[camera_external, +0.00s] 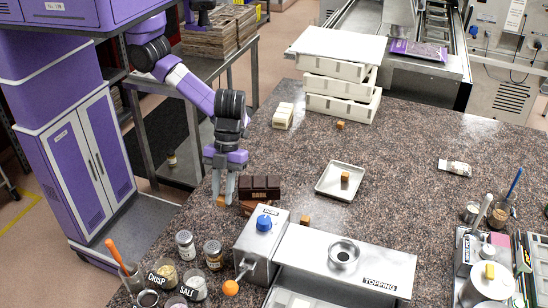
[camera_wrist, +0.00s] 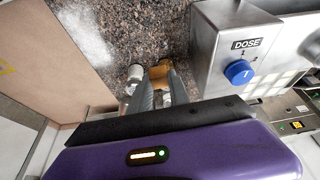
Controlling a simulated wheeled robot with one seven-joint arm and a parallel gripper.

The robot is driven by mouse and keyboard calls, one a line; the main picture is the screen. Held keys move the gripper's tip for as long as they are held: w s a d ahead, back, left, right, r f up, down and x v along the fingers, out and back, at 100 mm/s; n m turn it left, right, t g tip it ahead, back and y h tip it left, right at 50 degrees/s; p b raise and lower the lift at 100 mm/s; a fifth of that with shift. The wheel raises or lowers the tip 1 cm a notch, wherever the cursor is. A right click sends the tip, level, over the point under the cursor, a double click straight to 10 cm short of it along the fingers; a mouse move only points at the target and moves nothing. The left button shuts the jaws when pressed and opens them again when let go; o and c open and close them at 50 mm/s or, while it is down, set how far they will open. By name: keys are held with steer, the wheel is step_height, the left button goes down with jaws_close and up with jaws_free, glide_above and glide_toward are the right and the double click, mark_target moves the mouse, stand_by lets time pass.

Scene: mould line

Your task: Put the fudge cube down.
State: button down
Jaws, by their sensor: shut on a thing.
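My gripper (camera_external: 225,194) points down near the left edge of the speckled counter (camera_external: 420,125). It is shut on a small brown fudge cube (camera_external: 221,201), which shows at the fingertips. In the wrist view the fudge cube (camera_wrist: 160,73) sits between the tips of my gripper (camera_wrist: 159,82), partly hidden by the fingers. I cannot tell whether the cube touches the counter. Other small brown cubes stand on a square pale tray (camera_external: 325,186), behind the topping machine (camera_external: 340,260) and near the stacked white crates (camera_external: 340,86).
A dark chocolate block (camera_external: 260,187) stands just right of my gripper. The dose box (camera_external: 262,240) with its blue knob is in front, with jars (camera_external: 185,244) and labelled cups to its left. The counter between the pale tray and the crates is mostly clear.

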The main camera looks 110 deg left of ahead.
steer(key=shift+a+r, duration=0.1)
steer(key=shift+r, duration=2.7)
steer(key=w+a+r+n+t+p, duration=0.1)
steer(key=w+a+r+n+p, duration=0.15)
steer(key=w+a, duration=0.45)
steer(key=n+t+y+p, duration=0.3)
steer(key=n+y, duration=0.2)
steer(key=n, duration=1)
glide_above(336, 182)
steer(key=s, duration=0.1)
step_height(336, 182, down, 3)
steer(key=f+p, duration=0.2)
steer(key=f, duration=1.7)
steer(key=shift+s, duration=0.2)
steer(key=shift+f, duration=0.2)
steer(key=c, duration=1.2)
jaws_free()
steer(key=shift+c, duration=0.2)
